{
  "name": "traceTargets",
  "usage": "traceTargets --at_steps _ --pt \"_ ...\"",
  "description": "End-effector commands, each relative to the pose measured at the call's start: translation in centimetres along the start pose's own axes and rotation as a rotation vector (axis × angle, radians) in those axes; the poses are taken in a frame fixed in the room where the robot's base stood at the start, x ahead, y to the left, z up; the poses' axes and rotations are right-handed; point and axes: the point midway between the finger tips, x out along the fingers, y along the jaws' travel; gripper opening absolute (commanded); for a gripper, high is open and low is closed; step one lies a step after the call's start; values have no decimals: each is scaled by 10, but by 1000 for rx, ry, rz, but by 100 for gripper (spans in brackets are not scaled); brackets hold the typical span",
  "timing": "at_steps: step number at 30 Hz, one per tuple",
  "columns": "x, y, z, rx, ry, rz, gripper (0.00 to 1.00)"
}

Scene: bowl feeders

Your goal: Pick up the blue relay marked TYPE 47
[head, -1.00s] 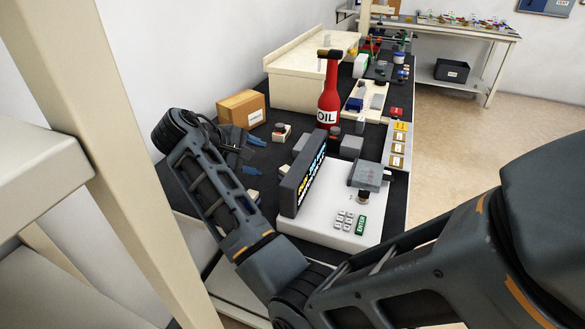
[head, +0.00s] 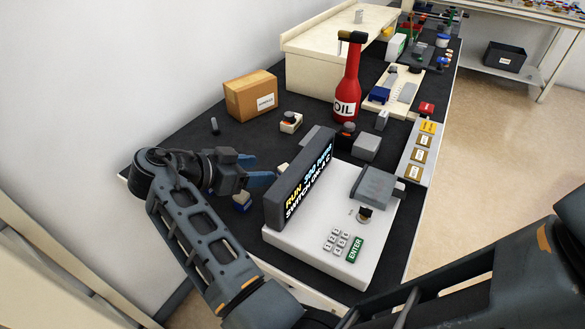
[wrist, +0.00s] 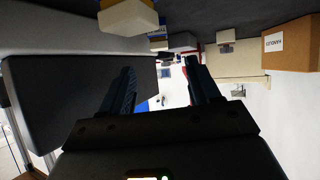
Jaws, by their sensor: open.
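My gripper (head: 262,169) is open and empty, its two blue fingers pointing right over the black bench mat, just left of the display unit. The fingers also show in the wrist view (wrist: 158,72). A small blue block with a cream part (head: 242,202) sits on the mat just below my gripper, partly hidden by it. In the wrist view a cream block (wrist: 128,17) with blue beside it lies at the top edge, beyond the fingers. I cannot read TYPE 47 on anything. Another blue block (head: 379,95) lies on a cream board farther back.
A white console with a dark display (head: 298,180) stands close right of my gripper. A cardboard box (head: 250,97), a red OIL bottle (head: 347,85) and a cream-and-dark part (head: 290,122) stand behind. The mat between gripper and box is mostly clear.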

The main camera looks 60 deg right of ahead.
Motion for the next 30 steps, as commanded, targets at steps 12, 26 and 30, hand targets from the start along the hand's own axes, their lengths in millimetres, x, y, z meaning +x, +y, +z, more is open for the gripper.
traceTargets --at_steps 12,26,30 --pt "28 2 1 53 9 1 62" --pt "76 2 2 54 7 0 62" --pt "77 2 3 54 7 -1 62"
